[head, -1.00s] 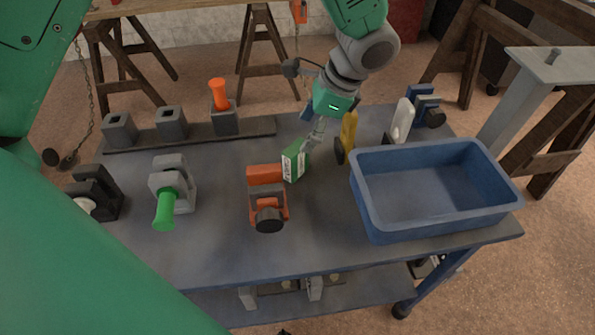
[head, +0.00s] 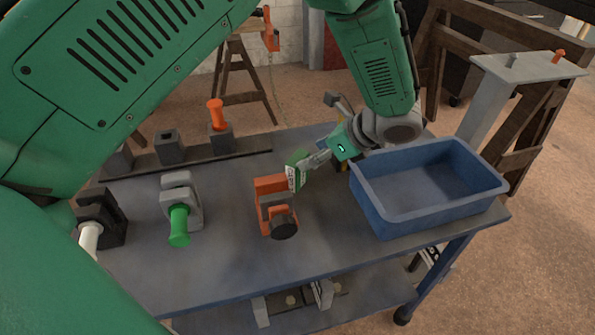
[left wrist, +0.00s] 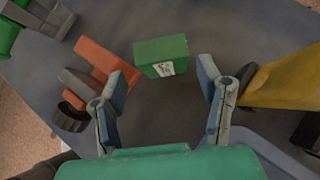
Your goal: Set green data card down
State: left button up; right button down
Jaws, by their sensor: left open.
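The green data card (head: 296,172), a small green block with a white label, stands on the grey bench (head: 225,235), close to the orange clamp-like piece (head: 270,186). My left gripper (head: 313,160) is just right of the card, reaching toward it. In the left wrist view the card (left wrist: 161,56) lies ahead of the spread fingers (left wrist: 163,82). Bare gaps show between the card and both fingers there, so the gripper is open and empty. The card's underside is hidden. My right gripper is not in view.
A blue bin (head: 430,190) stands at the bench's right. A yellow object (left wrist: 285,78) is close to the right finger in the left wrist view. A grey clamp with green handle (head: 180,215) stands left. Bench is clear in front.

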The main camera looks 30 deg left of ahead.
aim_at(302, 158)
pick_arm(q)
jog(key=shift+x, duration=2.3)
jog(key=shift+a, duration=0.1)
jog(key=c, duration=1)
